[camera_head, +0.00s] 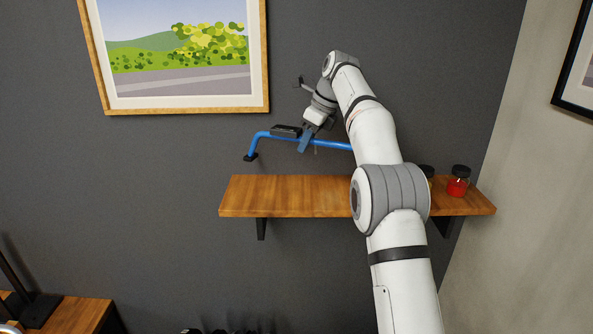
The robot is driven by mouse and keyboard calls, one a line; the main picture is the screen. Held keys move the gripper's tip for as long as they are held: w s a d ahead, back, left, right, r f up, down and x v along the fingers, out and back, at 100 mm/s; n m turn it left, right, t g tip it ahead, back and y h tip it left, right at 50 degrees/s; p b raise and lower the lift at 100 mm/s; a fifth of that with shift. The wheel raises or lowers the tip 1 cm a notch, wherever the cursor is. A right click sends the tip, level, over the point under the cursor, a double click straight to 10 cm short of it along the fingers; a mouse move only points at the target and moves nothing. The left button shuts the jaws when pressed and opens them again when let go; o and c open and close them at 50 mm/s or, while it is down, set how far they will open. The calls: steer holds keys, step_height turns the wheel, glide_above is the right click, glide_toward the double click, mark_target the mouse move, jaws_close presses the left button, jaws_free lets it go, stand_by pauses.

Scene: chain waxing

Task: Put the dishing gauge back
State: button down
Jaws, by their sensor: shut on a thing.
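The dishing gauge (270,134) is a long blue bar, bent down at its left end to a black foot (250,156). It shows above the wooden shelf (285,197), in front of the dark wall. Its right part passes behind my arm and is hidden. My gripper (305,143) is shut on the bar near its visible middle. A dark, flat block (286,130) shows just above the bar, left of my gripper; I cannot tell if it is fixed to the bar. The gap between gauge and shelf is hard to judge.
A jar with red contents (458,182) stands on the shelf's right end, with another dark-lidded jar (428,174) partly hidden by my arm. The shelf's left part is bare. A framed picture (180,50) hangs above. A wooden surface (62,315) is at lower left.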

steer(key=shift+s+d+f, duration=0.1)
steer(key=shift+d+f, duration=0.05)
steer(key=shift+f, duration=1.8)
steer(key=shift+d+f, duration=0.1)
steer(key=shift+f, duration=1.8)
steer(key=c, duration=1.4)
jaws_free()
steer(key=shift+f, duration=0.1)
steer(key=shift+o, duration=0.2)
steer(key=v, duration=1.1)
steer(key=shift+s+d+r, duration=0.15)
steer(key=shift+d+r, duration=0.05)
steer(key=shift+r, duration=0.45)
